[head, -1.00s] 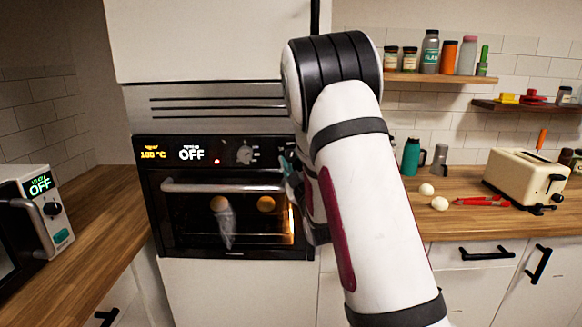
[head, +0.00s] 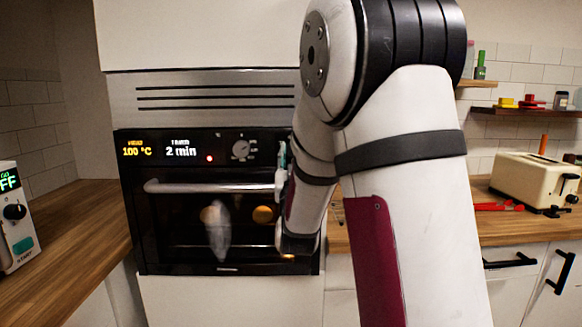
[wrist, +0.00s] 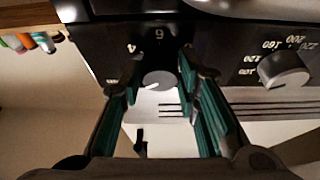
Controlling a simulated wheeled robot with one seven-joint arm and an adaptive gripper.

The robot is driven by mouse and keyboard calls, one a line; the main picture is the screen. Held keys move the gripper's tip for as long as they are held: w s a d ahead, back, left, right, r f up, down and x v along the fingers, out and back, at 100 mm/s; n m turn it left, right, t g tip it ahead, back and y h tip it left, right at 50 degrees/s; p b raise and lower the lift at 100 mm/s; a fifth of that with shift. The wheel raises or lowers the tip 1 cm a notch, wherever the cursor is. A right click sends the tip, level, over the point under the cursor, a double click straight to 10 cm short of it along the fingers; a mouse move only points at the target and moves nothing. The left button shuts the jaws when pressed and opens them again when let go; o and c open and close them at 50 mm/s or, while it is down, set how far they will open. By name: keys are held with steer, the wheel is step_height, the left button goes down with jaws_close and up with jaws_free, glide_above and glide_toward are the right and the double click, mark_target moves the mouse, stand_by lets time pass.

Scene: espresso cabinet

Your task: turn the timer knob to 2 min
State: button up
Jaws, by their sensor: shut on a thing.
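The oven (head: 160,190) is built into the cabinet. Its timer display (head: 181,152) reads 2 min. The timer knob (wrist: 158,80) shows in the wrist view, a grey round knob between the two teal-padded fingers of my gripper (wrist: 155,88). The gripper is shut on this knob. In the head view my gripper (head: 281,170) is at the right end of the oven's control panel, and my arm hides the timer knob there.
The temperature knob (wrist: 285,70) is beside my gripper, and its display (head: 137,152) reads 100 °C. The oven door handle (head: 205,187) runs just below the panel. A second appliance (head: 18,225) stands at left, and a toaster (head: 530,180) at right.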

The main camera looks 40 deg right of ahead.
steer(key=shift+m, duration=0.4)
steer(key=o, duration=1.2)
steer(key=shift+c, duration=0.2)
steer(key=v, duration=0.7)
steer(key=shift+s+a, duration=0.15)
steer(key=shift+a, duration=0.05)
